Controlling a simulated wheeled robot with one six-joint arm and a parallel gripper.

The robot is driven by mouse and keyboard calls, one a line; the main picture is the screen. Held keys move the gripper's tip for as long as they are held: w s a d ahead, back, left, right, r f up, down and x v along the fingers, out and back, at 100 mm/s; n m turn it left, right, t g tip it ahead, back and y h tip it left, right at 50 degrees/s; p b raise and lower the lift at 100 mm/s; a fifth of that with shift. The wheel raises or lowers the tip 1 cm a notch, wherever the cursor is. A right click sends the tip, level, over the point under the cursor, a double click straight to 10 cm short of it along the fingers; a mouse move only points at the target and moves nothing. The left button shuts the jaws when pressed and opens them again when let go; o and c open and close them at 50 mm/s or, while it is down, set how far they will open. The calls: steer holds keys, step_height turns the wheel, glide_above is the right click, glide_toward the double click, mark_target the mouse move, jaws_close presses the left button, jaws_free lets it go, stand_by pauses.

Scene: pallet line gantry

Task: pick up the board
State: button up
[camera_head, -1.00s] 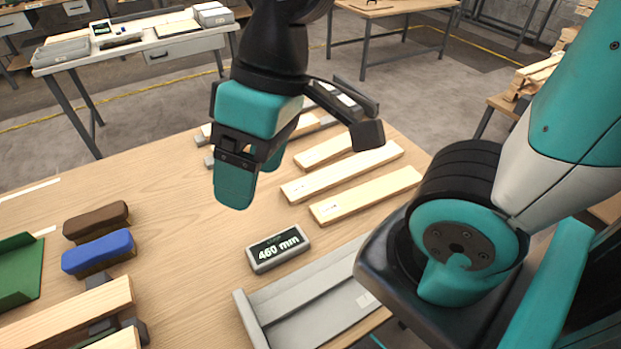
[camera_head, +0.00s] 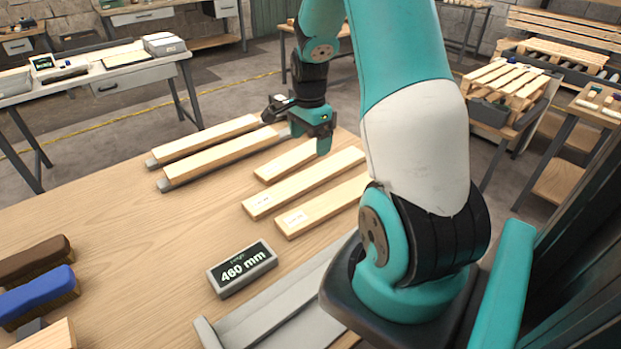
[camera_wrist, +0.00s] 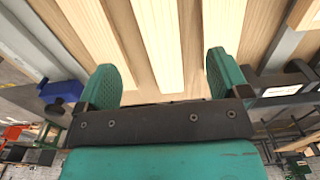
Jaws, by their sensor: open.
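Three pale boards lie side by side on the table: a short one (camera_head: 288,161) at the back, a longer middle one (camera_head: 300,186) and a front one (camera_head: 322,207). I cannot tell which one the task means. My gripper (camera_head: 311,139) hangs open near the back end of the short board. In the wrist view my gripper (camera_wrist: 160,84) has its two fingers wide apart. A board (camera_wrist: 159,42) runs between them in the picture, with another board (camera_wrist: 90,40) and a third (camera_wrist: 224,25) beside it. Nothing is held.
Two long boards (camera_head: 213,140) (camera_head: 222,157) rest on grey supports behind. A display reading 460 mm (camera_head: 243,269) stands in front, with a grey channel (camera_head: 270,308) beside it. A blue brush (camera_head: 38,296) and brown brush (camera_head: 33,258) lie left. The left-middle tabletop is clear.

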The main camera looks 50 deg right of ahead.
glide_above(311, 176)
steer(key=f, duration=0.5)
steer(key=shift+w+f+p, duration=0.2)
steer(key=shift+f+p, duration=0.05)
steer(key=shift+p, duration=0.05)
steer(key=shift+s+f+p, duration=0.15)
steer(key=shift+f+p, duration=0.6)
steer(key=shift+f, duration=2)
steer(key=shift+c, duration=0.4)
steer(key=c, duration=1)
